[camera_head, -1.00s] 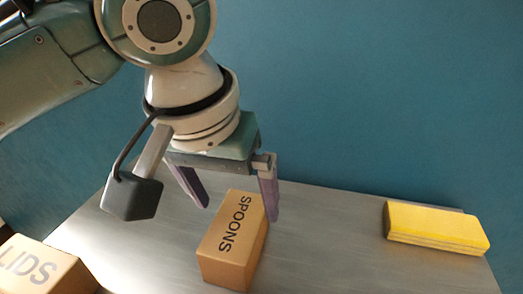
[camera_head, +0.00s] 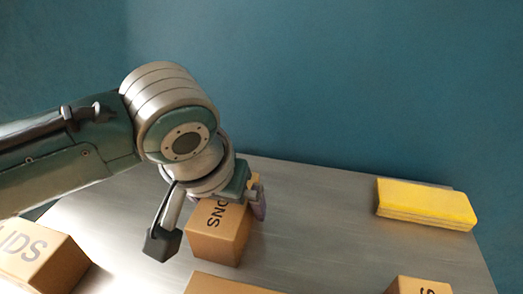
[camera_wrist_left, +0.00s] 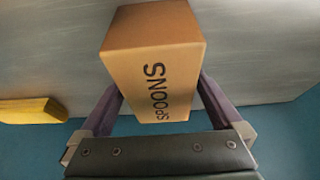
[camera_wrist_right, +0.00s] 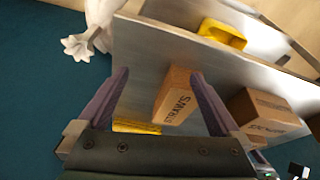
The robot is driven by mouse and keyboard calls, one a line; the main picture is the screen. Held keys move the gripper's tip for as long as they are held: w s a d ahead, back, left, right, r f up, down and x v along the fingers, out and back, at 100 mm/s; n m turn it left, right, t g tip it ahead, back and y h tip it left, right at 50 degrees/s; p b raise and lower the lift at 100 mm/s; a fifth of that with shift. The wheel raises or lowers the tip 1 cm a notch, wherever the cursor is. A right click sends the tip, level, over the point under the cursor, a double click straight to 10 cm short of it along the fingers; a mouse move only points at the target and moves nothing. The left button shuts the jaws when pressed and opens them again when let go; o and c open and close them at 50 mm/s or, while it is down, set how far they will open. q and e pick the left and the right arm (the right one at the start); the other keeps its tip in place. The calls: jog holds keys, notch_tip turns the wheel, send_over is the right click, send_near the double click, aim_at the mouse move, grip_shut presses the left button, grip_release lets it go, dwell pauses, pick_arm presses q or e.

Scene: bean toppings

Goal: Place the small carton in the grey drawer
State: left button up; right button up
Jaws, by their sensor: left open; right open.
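A brown carton lettered SPOONS (camera_head: 216,238) stands on the metal table in the head view, its far end hidden by my left arm. My left gripper (camera_head: 240,195) is lowered over that end. In the left wrist view my left gripper (camera_wrist_left: 160,85) is open, with the SPOONS carton (camera_wrist_left: 155,60) between its fingers; contact cannot be told. My right gripper (camera_wrist_right: 158,74) is open and empty in the right wrist view. A STRAWS carton (camera_wrist_right: 174,95) shows beyond its right finger. I cannot tell which carton is the small one. No grey drawer is recognisable.
A carton ending in IDS (camera_head: 40,257) stands at the left. Two cut-off cartons (camera_head: 225,285) and (camera_head: 418,286) show at the bottom. A yellow block (camera_head: 425,203) lies back right. The table's middle right is clear. The right wrist view shows another carton (camera_wrist_right: 262,112).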

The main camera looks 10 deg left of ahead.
pick_arm(q)
jog(key=shift+w+f, duration=0.15)
jog(key=shift+f, duration=0.25)
jog(key=shift+f, duration=0.2)
dwell(0.5)
jog(key=c, duration=1.5)
jog(key=shift+r, duration=0.1)
